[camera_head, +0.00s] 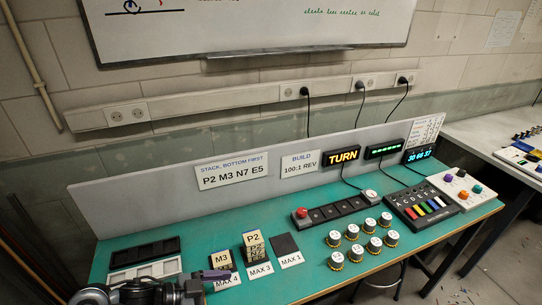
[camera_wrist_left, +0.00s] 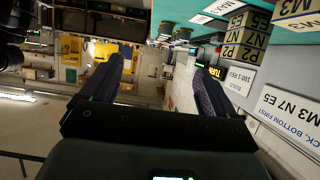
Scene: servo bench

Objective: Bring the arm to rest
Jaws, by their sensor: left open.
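My left arm comes in at the bottom left of the head view. Its gripper (camera_head: 208,277) is low at the bench's front left, close to the M3 block and the MAX 4 card. In the left wrist view its fingers (camera_wrist_left: 157,68) are spread with nothing between them. In the wrist view the pile (camera_wrist_left: 246,38) shows P2, N7 and E5, beside the M3 block (camera_wrist_left: 297,12). My right gripper is not in view.
A black pad (camera_head: 284,244) lies right of the pile. Several round capped pieces (camera_head: 360,240), a strip with a red button (camera_head: 302,213) and a colour-key box (camera_head: 422,205) occupy the right. Trays (camera_head: 145,252) lie at left. A grey panel (camera_head: 140,203) backs the bench.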

